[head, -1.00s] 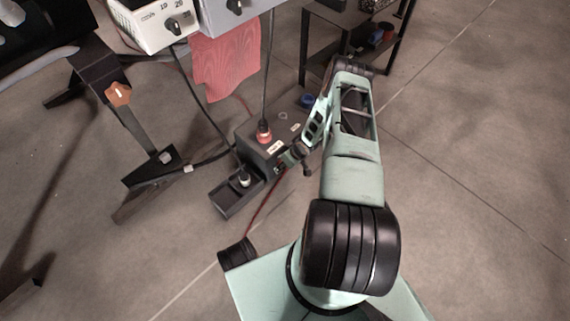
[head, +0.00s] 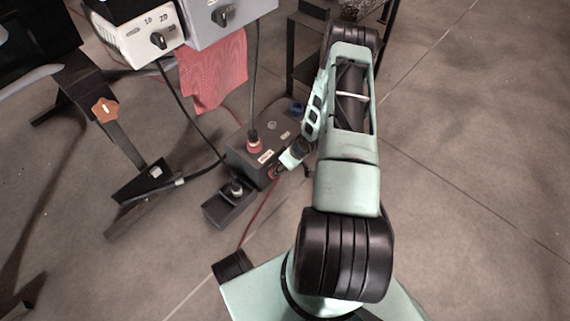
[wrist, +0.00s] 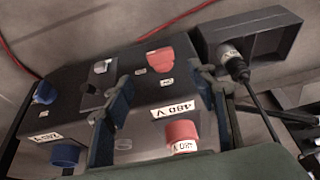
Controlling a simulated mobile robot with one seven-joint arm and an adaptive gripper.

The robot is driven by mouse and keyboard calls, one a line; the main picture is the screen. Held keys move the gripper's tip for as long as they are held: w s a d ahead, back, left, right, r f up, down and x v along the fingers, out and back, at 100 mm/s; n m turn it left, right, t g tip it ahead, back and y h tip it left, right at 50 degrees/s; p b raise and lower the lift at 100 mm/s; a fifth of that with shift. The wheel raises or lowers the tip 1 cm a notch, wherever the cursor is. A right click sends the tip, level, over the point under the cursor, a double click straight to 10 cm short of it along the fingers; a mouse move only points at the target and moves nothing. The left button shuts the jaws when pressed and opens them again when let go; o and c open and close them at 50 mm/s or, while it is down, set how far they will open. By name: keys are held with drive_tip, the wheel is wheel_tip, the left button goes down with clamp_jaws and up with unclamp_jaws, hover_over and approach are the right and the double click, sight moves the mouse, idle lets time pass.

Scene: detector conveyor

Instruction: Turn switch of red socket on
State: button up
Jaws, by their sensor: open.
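The dark power box (head: 248,160) stands on the floor, left of my gripper (head: 288,162) in the head view. It also fills much of the wrist view (wrist: 75,85). A red socket (wrist: 160,60) and a red cap (wrist: 182,133) marked 480 V are on different faces of the box. A red plug with a cable (head: 254,147) shows in the head view. My gripper is open and empty, its fingers (wrist: 163,92) spread across the red side of the box. I cannot tell contact. I cannot clearly make out the red socket's switch or its position.
Blue sockets (wrist: 45,92) are on the same box. The floor at the right is clear.

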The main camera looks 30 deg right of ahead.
drive_tip(key=shift+v, duration=1.2)
